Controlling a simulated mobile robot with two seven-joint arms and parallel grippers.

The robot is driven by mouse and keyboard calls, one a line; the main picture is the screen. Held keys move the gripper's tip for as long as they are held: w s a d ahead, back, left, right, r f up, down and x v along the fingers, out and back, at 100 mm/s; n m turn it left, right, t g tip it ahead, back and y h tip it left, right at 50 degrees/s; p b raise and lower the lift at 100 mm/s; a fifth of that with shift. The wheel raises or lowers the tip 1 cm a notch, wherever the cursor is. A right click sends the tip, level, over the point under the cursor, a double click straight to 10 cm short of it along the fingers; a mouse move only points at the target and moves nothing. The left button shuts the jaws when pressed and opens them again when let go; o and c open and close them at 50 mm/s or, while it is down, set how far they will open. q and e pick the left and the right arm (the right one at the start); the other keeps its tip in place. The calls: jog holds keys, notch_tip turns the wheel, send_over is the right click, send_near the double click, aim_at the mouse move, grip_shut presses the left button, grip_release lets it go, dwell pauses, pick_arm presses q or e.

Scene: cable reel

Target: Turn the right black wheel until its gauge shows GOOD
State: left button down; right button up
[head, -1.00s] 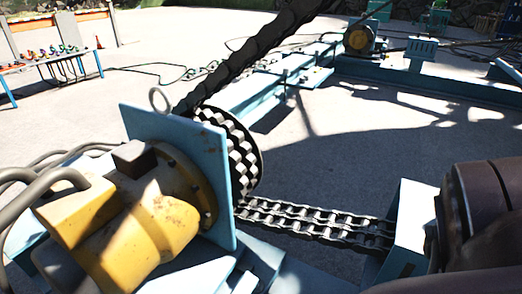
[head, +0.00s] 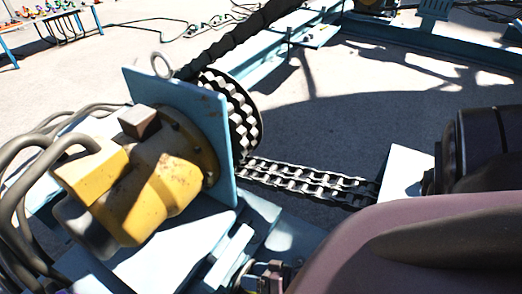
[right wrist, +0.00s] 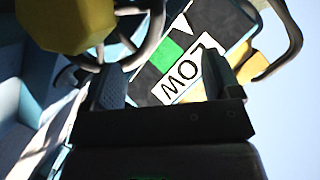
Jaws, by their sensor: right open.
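In the right wrist view, my right gripper (right wrist: 166,78) is open, with its two fingers apart and nothing held between them. Just beyond the fingers is a gauge panel (right wrist: 145,80), seen tilted. It has a green patch (right wrist: 167,54) and a white label (right wrist: 180,88) whose upside-down letters look like LOW, partly covered by a finger. A dark curved rim (right wrist: 152,35), probably a wheel, is at upper left beyond the left finger. Another dark curved rim (right wrist: 292,45) is at upper right. In the head view, small parts of my right gripper (head: 264,277) show at the bottom edge. My left gripper is out of view.
In the head view, a yellow motor (head: 150,190) on a blue plate (head: 218,125) stands at left with thick grey hoses. A chain (head: 305,180) runs right from a toothed sprocket (head: 240,110). Open ground lies behind.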

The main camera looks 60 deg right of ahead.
pick_arm(q)
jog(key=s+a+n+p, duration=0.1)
jog(key=p, duration=0.3)
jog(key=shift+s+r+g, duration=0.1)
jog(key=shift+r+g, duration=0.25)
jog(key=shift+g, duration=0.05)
pick_arm(e)
notch_tip(320, 180, up, 12)
jog(key=shift+s+d, duration=0.1)
